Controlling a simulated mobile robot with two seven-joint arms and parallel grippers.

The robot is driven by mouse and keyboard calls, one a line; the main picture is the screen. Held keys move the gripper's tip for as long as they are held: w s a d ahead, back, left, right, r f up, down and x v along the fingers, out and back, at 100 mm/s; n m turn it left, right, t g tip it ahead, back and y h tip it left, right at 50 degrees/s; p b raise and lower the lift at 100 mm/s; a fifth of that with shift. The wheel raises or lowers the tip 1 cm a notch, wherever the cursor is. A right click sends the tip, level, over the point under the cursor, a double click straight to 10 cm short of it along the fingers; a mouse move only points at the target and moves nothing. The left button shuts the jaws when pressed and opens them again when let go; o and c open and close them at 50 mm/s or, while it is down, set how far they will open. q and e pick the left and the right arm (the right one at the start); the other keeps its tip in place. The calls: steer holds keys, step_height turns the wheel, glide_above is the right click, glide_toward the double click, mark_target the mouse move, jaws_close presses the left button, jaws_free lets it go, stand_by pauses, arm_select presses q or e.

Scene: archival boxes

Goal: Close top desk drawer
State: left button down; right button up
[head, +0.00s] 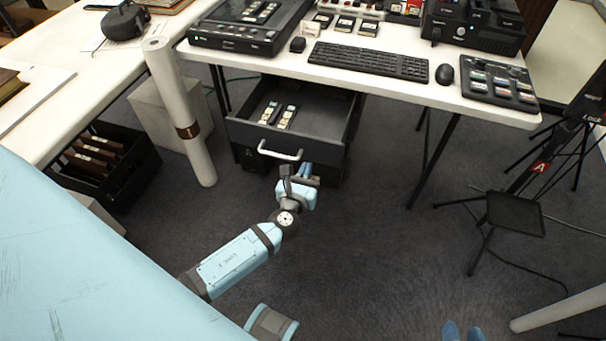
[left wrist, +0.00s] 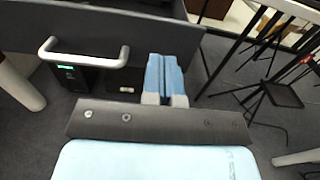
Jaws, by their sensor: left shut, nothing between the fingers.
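The top desk drawer (head: 335,142) is dark and stands pulled out under the white desk, with several small light-and-dark items lying inside. Its pale bar handle (head: 280,152) is on the front panel and also shows in the left wrist view (left wrist: 84,54). My left gripper (head: 306,168) is at the drawer front, to the right of the handle. In the left wrist view its light blue fingers (left wrist: 165,72) are together with nothing between them, beside the handle and not around it. Whether the fingertips touch the panel I cannot tell. My right gripper is out of view.
The white desk (head: 400,75) carries a keyboard (head: 370,62), mouse and dark devices. A rolled paper tube (head: 180,115) stands left of the drawer. A black crate (head: 105,165) is on the floor further left. A tripod stool (head: 515,213) is at right.

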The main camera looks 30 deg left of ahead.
mark_target(318, 140)
arm_select(q)
steer(key=x, duration=0.8)
steer(key=shift+w+b, duration=0.2)
steer(key=shift+b, duration=0.15)
steer(key=shift+w, duration=0.2)
arm_select(e)
steer(key=shift+a, duration=0.1)
arm_select(q)
steer(key=shift+w+a, duration=0.2)
steer(key=shift+w, duration=0.45)
steer(key=b+x, duration=0.2)
steer(key=x, duration=0.9)
steer(key=shift+w+f+b, duration=0.1)
steer(key=shift+w+b, duration=0.15)
steer(key=shift+b, duration=0.15)
steer(key=b+x, duration=0.3)
steer(key=x, duration=0.4)
steer(key=shift+w, duration=0.4)
steer(key=shift+b+x, duration=0.45)
steer(key=shift+x, duration=0.35)
arm_select(e)
steer(key=w+a+r+t+y, duration=0.2)
steer(key=a+r+t+y, duration=0.1)
steer(key=r, duration=0.5)
steer(key=shift+w+a+t+y, duration=0.35)
steer(key=shift+a+t, duration=0.2)
steer(key=shift+t, duration=0.15)
arm_select(q)
steer(key=shift+s, duration=0.1)
